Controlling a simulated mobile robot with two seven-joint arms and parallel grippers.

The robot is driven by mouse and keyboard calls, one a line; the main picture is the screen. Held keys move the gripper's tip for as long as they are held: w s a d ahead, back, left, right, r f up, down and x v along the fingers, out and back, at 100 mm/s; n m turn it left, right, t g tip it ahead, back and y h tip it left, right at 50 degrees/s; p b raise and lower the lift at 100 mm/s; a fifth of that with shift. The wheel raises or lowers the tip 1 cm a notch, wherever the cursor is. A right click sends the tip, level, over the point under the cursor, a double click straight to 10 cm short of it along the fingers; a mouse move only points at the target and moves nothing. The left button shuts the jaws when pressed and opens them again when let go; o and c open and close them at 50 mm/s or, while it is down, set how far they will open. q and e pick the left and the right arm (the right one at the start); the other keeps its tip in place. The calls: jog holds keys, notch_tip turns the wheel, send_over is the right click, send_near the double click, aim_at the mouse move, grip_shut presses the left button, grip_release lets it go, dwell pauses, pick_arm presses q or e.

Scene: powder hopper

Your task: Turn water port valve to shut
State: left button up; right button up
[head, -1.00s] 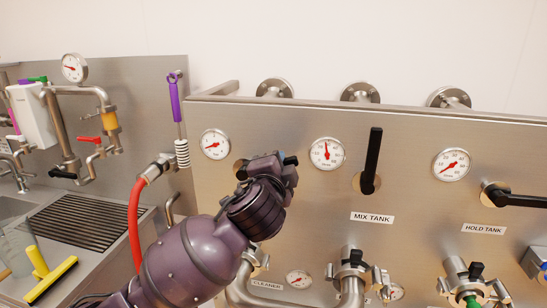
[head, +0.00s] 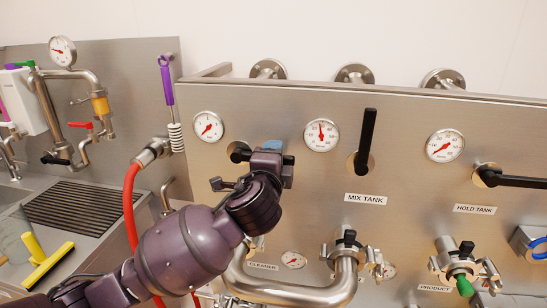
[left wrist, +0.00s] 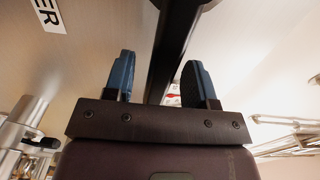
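The leftmost panel valve has a black hub (head: 238,152); its nameplate is hidden in the head view, so I cannot confirm it is the water port. My left gripper (head: 258,166) is in front of this valve and hides most of its handle. In the left wrist view, the black handle (left wrist: 175,45) runs between the two blue fingertips of my left gripper (left wrist: 158,80). The fingers stand apart around it, with a clear gap on the left side; contact on the right is unclear. A label (left wrist: 48,14) there shows only "ER". My right gripper is not in view.
The mix tank valve handle (head: 367,140) points up, right of my gripper. The hold tank handle (head: 515,181) points right. Gauges (head: 208,127) and a bent steel pipe (head: 300,292) are close by. A red hose (head: 131,215) hangs to the left.

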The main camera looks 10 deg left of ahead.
pick_arm(q)
jog(key=s, duration=0.9)
jog(key=shift+a, duration=0.15)
